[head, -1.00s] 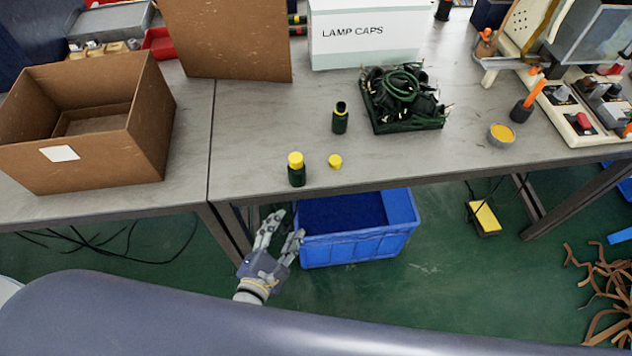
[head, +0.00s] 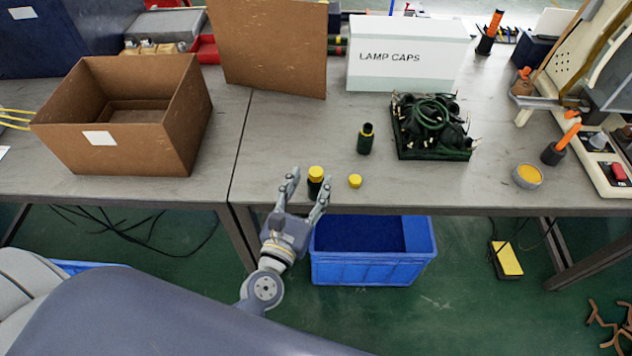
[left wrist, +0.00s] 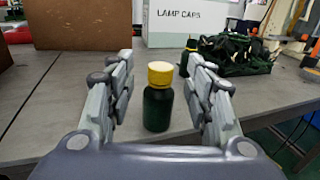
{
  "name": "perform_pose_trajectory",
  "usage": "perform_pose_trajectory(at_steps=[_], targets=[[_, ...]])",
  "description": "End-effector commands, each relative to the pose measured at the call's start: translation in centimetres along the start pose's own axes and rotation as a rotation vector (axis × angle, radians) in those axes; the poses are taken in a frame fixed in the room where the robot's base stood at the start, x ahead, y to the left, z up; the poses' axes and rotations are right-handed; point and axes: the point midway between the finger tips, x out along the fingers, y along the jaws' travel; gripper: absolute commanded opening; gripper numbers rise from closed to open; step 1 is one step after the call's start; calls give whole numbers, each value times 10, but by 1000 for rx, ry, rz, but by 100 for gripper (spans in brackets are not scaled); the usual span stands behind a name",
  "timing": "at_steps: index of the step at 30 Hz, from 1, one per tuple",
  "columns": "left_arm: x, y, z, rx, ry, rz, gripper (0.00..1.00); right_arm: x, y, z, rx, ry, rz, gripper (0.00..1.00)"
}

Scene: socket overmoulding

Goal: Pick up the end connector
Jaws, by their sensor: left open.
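A dark green cylindrical piece with a yellow top (head: 316,173), which looks like the end connector, stands upright near the table's front edge. In the left wrist view it (left wrist: 158,107) stands between my fingers, a little ahead of the palm. My left gripper (head: 308,184) is open, its fingers on either side of the piece in the picture; contact is not visible. In the head view the fingers partly cover the piece. A second dark green piece without a yellow top (head: 365,141) stands behind it to the right. My right gripper is not in view.
A loose yellow cap (head: 355,181) lies close to the right of my fingers. Behind are a green tray of cables (head: 436,154) and the LAMP CAPS box (head: 405,75). An open cardboard box (head: 120,150) stands left. A blue crate (head: 372,270) is under the table edge.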

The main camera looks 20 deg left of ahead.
Motion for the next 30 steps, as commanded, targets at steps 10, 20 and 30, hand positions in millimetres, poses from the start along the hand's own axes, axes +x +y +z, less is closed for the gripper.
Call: perform_pose_trajectory(at_steps=[10,20,30], targets=[[40,-1,2,0,1,1,48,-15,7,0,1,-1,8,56],[41,0,2,1,1,0,26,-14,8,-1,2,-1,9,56],[41,0,2,1,1,0,0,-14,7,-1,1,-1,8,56]])
